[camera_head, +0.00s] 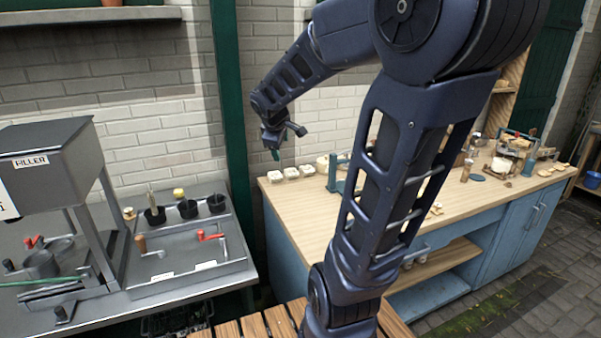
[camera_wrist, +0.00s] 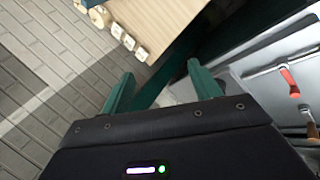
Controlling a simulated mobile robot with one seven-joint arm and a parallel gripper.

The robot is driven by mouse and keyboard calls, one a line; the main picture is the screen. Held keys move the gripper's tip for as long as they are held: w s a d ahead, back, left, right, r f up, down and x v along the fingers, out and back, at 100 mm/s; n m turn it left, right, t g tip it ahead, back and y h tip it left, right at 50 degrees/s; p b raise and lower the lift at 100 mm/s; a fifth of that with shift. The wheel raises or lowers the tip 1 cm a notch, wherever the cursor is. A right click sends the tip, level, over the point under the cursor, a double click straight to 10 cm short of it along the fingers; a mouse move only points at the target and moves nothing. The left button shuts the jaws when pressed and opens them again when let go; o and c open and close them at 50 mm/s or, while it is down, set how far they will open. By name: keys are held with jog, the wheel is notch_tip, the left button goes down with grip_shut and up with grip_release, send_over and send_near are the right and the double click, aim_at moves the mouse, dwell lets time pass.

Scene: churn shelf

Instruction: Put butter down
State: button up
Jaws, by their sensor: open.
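My gripper (camera_head: 276,153) hangs in the air in front of the brick wall, near the left end of the wooden worktop. In the wrist view my gripper (camera_wrist: 160,82) shows two green fingers spread apart with nothing between them. Several small pale blocks (camera_head: 291,172) stand in a row at the worktop's back left corner. They also show in the wrist view (camera_wrist: 129,42), beyond the fingers. I cannot tell whether these blocks are the butter. My gripper is apart from them.
The wooden worktop (camera_head: 300,212) sits on blue cabinets, with a clear front left area. A grey metal table (camera_head: 190,290) at left carries a filler machine (camera_head: 50,150), dark cups (camera_head: 188,208) and a red-handled tool (camera_head: 210,236). A green post (camera_head: 229,100) stands between both tables.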

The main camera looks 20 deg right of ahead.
jog(key=s+m+g+y, duration=0.1)
jog(key=s+m+y, duration=0.2)
jog(key=s+m, duration=0.7)
jog(key=s+a+f, duration=0.1)
jog(key=s, duration=0.7)
jog(key=shift+o, duration=0.5)
jog(key=shift+d, duration=0.1)
jog(key=shift+w, duration=0.1)
